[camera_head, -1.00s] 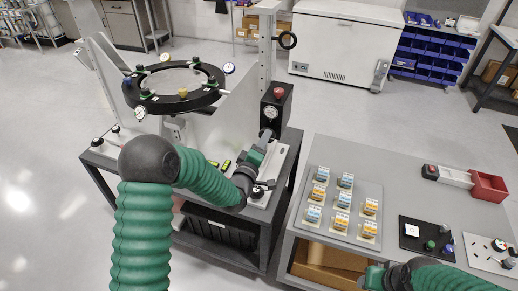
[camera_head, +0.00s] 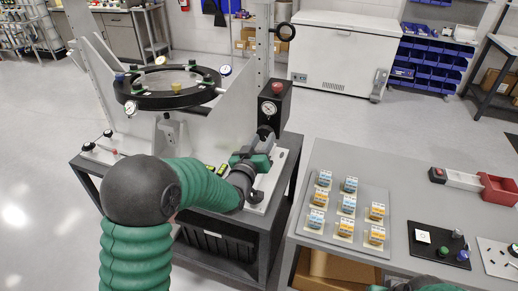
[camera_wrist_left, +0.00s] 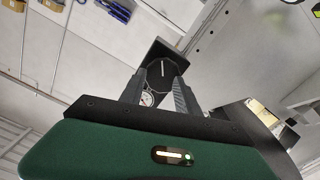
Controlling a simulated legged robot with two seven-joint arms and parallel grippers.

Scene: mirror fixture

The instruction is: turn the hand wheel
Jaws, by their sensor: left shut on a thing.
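A black box (camera_head: 274,103) with a red button on top and a round gauge on its front stands at the right end of the fixture. My left gripper (camera_head: 266,132) reaches its lower front. In the left wrist view, the two fingers of my left gripper (camera_wrist_left: 157,80) close on a dark round part with a white line (camera_wrist_left: 164,69), which I take to be the hand wheel. In the head view my gripper hides this part. Only a piece of my right arm shows at the bottom edge, and its fingertips are out of view.
A large black ring (camera_head: 128,101) with clamps and gauges stands on the fixture to the left. The grey table (camera_head: 400,180) at right holds a tray of small blocks and control panels.

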